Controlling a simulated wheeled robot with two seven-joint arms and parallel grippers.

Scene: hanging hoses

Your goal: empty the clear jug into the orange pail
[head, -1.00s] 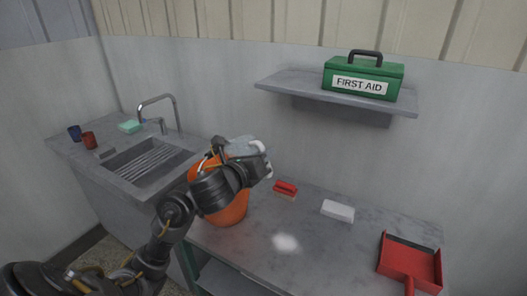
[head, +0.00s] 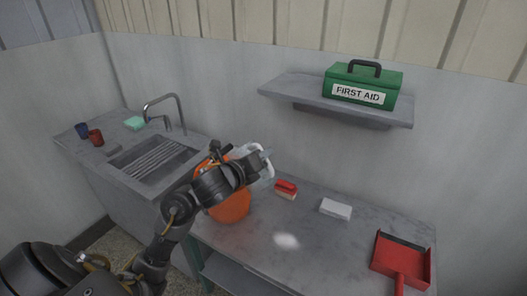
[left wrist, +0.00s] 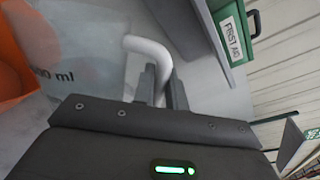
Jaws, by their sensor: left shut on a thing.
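The clear jug (left wrist: 85,45) fills the upper left of the left wrist view, with part of an "ml" marking showing. My left gripper (left wrist: 160,85) is shut on the jug's white handle (left wrist: 148,48). In the head view my left gripper (head: 258,168) is above the orange pail (head: 232,208), and the jug (head: 266,158) shows only in part behind it. The pail stands at the left end of the table, partly hidden by my arm; it also shows beside the jug in the left wrist view (left wrist: 12,65). The jug's contents and exact tilt cannot be told. My right gripper is not in view.
On the grey table (head: 335,245) are a red brush (head: 286,188), a white block (head: 336,209) and a red dustpan (head: 400,260). A sink (head: 153,158) lies left. A shelf (head: 300,88) with a green first-aid box (head: 362,85) hangs above.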

